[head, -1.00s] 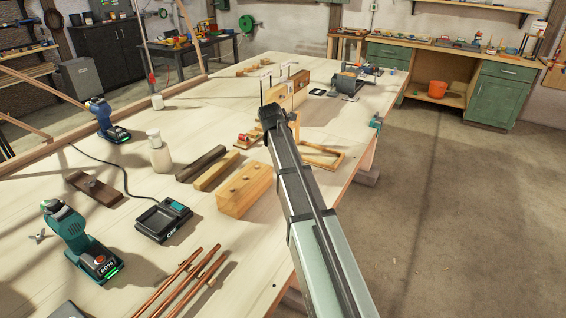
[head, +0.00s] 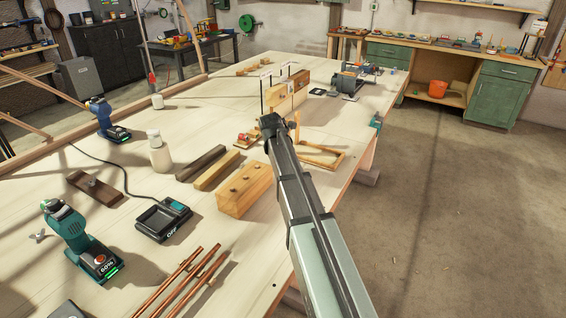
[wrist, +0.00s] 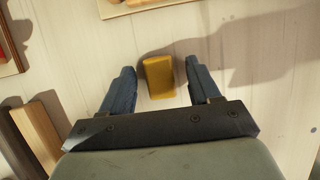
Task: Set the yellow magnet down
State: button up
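The yellow magnet (wrist: 158,77) is a small block between the two fingers of my gripper (wrist: 161,72) in the wrist view. A narrow gap shows on each side of it, so the fingers are open and not pressing on it. It appears to lie on the pale bench top (wrist: 230,90), though its underside is hidden. In the head view my gripper (head: 271,126) is low over the bench near its right edge, and the arm hides the magnet.
A light wooden block with holes (head: 243,190) and two laths (head: 216,170) lie left of my arm. A wooden frame (head: 322,156) lies to the right. Upright wooden blocks with dark rods (head: 278,97) stand behind the gripper. A white bottle (head: 158,152) stands farther left.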

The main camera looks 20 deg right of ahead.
jog(key=shift+r, duration=0.1)
jog(key=v, duration=1.2)
